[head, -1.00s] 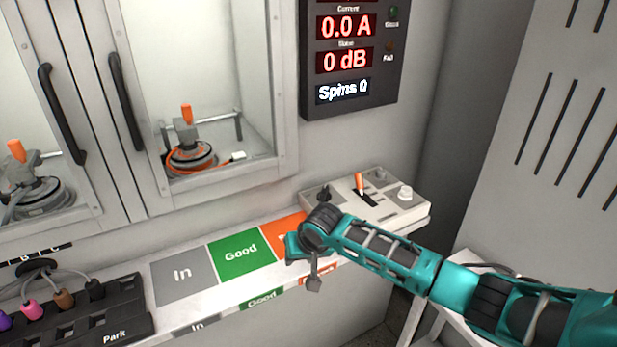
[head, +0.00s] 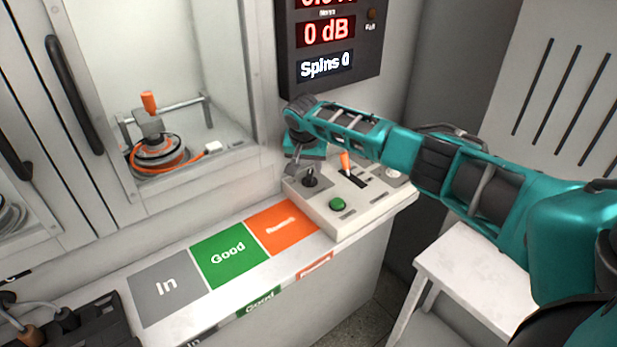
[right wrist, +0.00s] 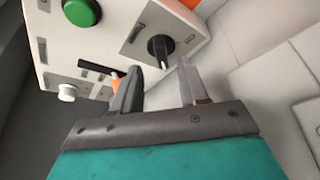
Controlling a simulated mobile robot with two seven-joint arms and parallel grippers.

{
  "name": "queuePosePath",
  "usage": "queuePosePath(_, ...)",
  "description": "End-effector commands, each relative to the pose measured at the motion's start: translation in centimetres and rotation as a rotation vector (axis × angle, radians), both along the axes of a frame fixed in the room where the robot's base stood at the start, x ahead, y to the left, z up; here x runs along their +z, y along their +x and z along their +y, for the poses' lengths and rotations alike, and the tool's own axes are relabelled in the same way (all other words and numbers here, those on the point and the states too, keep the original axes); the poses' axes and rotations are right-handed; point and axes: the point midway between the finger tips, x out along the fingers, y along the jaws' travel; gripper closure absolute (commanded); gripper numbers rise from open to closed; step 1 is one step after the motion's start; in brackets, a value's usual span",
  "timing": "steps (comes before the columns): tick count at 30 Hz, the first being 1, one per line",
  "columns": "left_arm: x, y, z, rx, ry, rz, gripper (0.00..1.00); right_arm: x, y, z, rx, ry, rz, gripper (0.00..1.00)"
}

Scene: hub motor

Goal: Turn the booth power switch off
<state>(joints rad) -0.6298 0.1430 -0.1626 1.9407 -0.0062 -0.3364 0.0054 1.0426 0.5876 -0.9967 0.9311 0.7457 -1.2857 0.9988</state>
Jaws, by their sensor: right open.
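The control box (head: 345,208) stands at the right end of the bench. Its black rotary knob (head: 310,180) is on the left part of the top; in the right wrist view the knob (right wrist: 160,48) has a small printed label beside it that I cannot read surely. An orange-tipped lever (head: 345,160) and a green button (head: 337,204) share the box. My right gripper (head: 300,168) is just above the knob. In the right wrist view its open fingers (right wrist: 160,72) point toward the knob, one to each side, with nothing held. Contact with the knob is not clear. My left gripper is out of view.
Grey, green and orange tiles (head: 225,255) lie left of the box. The glass booth (head: 195,70) holds a motor (head: 157,150) with an orange clamp handle. A dark display panel (head: 330,50) hangs above the box. A white stool (head: 475,265) stands at right.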

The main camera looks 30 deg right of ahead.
Motion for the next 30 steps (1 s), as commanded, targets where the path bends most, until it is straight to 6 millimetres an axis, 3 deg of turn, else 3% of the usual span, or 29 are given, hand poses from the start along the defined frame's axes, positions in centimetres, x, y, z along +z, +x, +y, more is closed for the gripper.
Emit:
queuePosePath(3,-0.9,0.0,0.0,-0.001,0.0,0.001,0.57,-2.2,0.6,-0.5,-0.002,0.0,0.002,0.56)
queuePosePath(12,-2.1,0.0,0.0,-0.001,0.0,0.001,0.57,-4.9,1.5,-1.2,0.0,0.001,-0.001,0.56)
queuePosePath(25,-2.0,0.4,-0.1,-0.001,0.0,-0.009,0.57,-5.3,1.7,-1.4,0.002,-0.001,-0.001,0.56)
queuePosePath(30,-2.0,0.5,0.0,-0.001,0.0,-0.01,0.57,-5.3,1.7,-1.4,0.002,-0.001,-0.001,0.72)
